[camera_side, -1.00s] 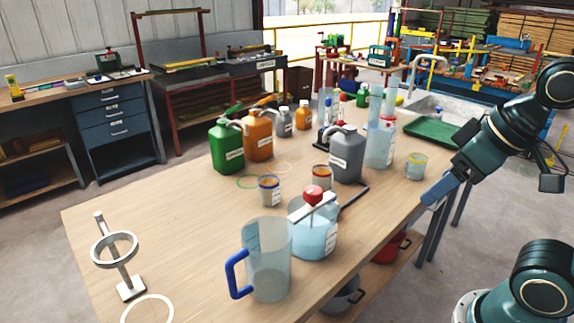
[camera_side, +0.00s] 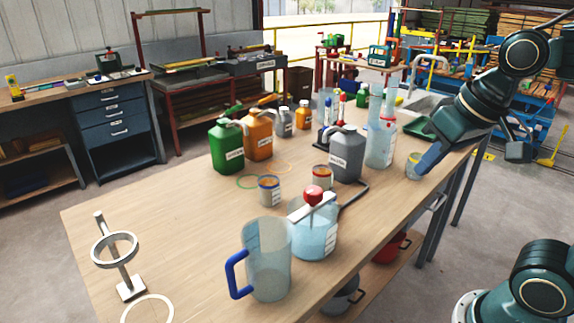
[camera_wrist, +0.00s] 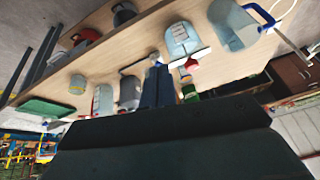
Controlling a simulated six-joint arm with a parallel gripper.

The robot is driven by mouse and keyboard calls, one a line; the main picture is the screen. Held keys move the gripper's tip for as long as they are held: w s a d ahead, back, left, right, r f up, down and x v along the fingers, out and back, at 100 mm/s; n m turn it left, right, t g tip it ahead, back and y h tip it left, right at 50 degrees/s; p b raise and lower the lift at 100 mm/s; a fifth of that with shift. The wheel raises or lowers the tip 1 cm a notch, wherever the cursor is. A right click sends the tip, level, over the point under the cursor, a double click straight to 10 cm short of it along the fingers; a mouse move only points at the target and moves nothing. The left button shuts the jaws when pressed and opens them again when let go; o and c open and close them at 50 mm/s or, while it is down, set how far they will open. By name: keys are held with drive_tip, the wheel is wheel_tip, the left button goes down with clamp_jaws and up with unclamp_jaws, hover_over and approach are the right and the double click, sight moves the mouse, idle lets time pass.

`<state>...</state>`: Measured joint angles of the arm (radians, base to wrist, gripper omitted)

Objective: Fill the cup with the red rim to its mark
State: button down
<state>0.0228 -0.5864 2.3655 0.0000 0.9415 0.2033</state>
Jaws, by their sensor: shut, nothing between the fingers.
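The cup with the red rim (camera_side: 322,174) stands upright on the table in the side view, between the red-topped clear bottle (camera_side: 316,235) and the grey canister (camera_side: 347,158). Its lower part is partly hidden, and its mark and fill level are too small to read. My gripper (camera_side: 423,170) is shut and empty, above the right side of the table, right of that cup and beside the yellow-rimmed cup (camera_side: 413,167), partly overlapping it in the picture. In the wrist view my shut fingers (camera_wrist: 158,75) point at the table; I cannot make out the red-rimmed cup there.
A blue-rimmed cup (camera_side: 269,190), a clear jug with blue handle (camera_side: 268,265), green (camera_side: 226,150) and orange (camera_side: 258,135) canisters and a tall cylinder (camera_side: 376,110) crowd the table. A ring stand (camera_side: 122,255) is at front left. The left tabletop is mostly clear.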

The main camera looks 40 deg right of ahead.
drive_tip(key=w+d+f+m+g, duration=0.2)
drive_tip(key=w+m, duration=0.5)
drive_tip(key=w, duration=0.5)
drive_tip(key=w+d+f+m+g, duration=0.2)
drive_tip(key=w+d+f+m, duration=0.2)
drive_tip(key=w+m, duration=0.4)
drive_tip(key=shift+w+d+g, duration=0.4)
drive_tip(key=shift+w+d, duration=0.1)
drive_tip(key=shift+w, duration=1.7)
drive_tip(key=shift+f, duration=0.2)
wheel_tip(320, 180, down, 14)
drive_tip(key=shift+r, duration=0.1)
